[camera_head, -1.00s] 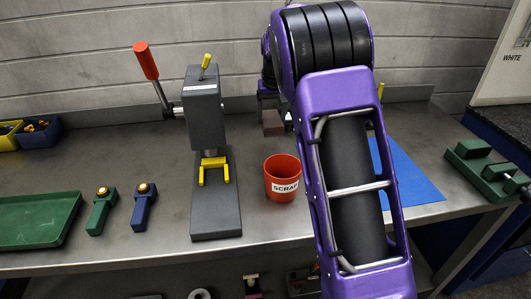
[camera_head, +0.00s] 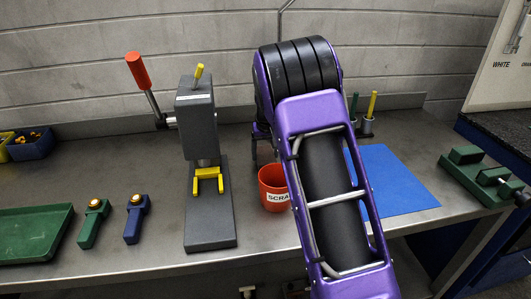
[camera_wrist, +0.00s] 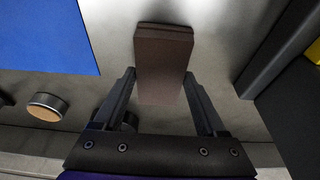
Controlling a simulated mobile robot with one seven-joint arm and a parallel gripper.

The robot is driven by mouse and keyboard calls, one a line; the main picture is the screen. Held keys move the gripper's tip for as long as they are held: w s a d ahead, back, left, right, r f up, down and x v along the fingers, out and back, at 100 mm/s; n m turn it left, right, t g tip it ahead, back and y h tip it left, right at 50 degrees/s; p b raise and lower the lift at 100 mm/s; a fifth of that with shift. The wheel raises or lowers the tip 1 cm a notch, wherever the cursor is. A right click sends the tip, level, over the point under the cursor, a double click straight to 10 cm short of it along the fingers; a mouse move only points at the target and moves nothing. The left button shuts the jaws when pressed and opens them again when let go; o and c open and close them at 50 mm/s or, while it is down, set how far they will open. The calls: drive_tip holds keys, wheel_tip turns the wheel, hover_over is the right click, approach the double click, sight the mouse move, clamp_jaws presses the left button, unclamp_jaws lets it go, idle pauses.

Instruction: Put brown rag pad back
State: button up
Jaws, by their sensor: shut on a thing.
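The brown rag pad (camera_wrist: 163,65) is a brown block seen between the two fingers of my gripper (camera_wrist: 159,75) in the wrist view. The fingers lie along its two sides, and my gripper is shut on it. The grey bench top shows beneath; I cannot tell whether the pad touches it. In the head view the pad is hidden, and my purple arm covers most of the gripper.
A red scrap cup (camera_head: 273,187) stands left of my arm, with a grey press (camera_head: 207,165) further left. A blue mat (camera_head: 395,180) lies to the right, with upright tools (camera_head: 368,115) behind it. A green fixture (camera_head: 480,177) is at far right.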

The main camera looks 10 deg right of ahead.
sight(267, 161)
drive_tip(key=shift+f, duration=0.15)
drive_tip(key=o, duration=1.2)
drive_tip(key=shift+o, duration=0.2)
drive_tip(key=shift+r, duration=0.7)
drive_tip(key=v, duration=1.1)
drive_tip(key=shift+p, duration=0.35)
